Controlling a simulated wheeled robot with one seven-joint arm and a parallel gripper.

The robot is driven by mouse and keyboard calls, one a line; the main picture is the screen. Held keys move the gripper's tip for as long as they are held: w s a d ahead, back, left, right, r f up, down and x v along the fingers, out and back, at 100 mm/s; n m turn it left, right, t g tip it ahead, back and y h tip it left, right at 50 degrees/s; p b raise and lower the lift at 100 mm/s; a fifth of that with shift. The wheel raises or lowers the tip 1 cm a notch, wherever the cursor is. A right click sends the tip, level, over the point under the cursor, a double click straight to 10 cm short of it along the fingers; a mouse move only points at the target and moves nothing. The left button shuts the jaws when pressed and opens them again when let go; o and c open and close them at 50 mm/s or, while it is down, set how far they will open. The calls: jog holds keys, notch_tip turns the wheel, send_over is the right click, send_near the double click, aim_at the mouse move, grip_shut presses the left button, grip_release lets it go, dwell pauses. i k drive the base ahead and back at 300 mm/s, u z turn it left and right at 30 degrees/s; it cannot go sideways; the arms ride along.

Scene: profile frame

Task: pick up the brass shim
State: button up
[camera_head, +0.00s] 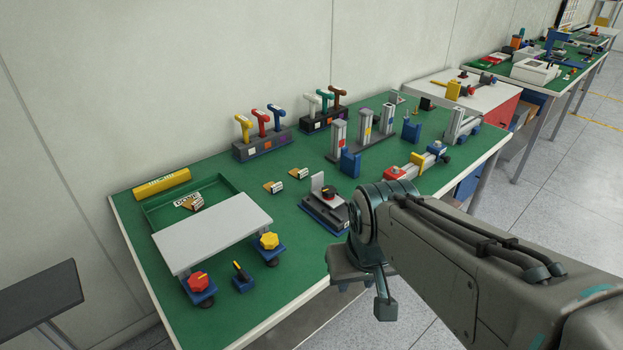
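Small brass-coloured pieces with pale printed labels lie on the green table top (330,250). One brass piece (273,187) lies left of centre, and another brass piece (299,173) lies just to its right. A third brass piece (191,204) lies in the green tray (222,183) at the left. I cannot tell from the labels which is the brass shim. My gripper (368,290) hangs by the table's front edge, right of and nearer than these pieces and apart from them. Its fingers are partly hidden by my arm, so its opening does not show.
A grey plate (212,233) on clamps with red and yellow knobs stands before the tray. A dark fixture (325,208) stands between the loose pieces and my arm. Racks of coloured handles (263,145) and grey uprights (363,145) stand behind. Green surface around the two loose pieces is clear.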

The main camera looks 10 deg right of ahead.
aim_at(299, 174)
jog(key=z, duration=1.8)
jog(key=i, duration=1.45)
jog(key=u, duration=2.65)
jog(key=i, duration=0.5)
jog(key=u, duration=0.15)
